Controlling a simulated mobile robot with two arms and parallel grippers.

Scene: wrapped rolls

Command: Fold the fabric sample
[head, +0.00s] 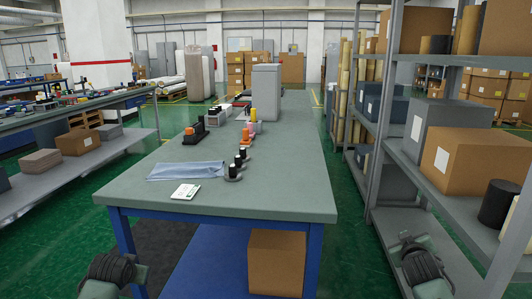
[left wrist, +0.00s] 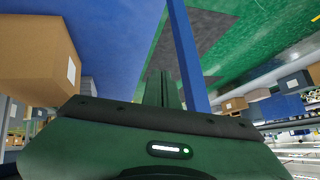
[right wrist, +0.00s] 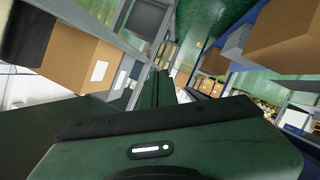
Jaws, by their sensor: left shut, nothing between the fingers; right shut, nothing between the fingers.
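The fabric sample (head: 187,171) is a light blue cloth lying flat as a long strip on the near left part of the grey-green table top (head: 280,195). A white card (head: 185,191) with print lies just in front of it. My left gripper (left wrist: 162,88) is shut and empty in the left wrist view, low by a blue table leg. My right gripper (right wrist: 160,88) is shut and empty in the right wrist view, with shelves and boxes around it. Both my arms show at the bottom of the head view, below and apart from the cloth. The fabric sample is not in either wrist view.
A dark holder (head: 194,135) and a grey block (head: 266,92) stand farther back. The table's front right is clear. A metal shelf (head: 415,180) with boxes stands close on the right. A carton (head: 276,262) sits under the table.

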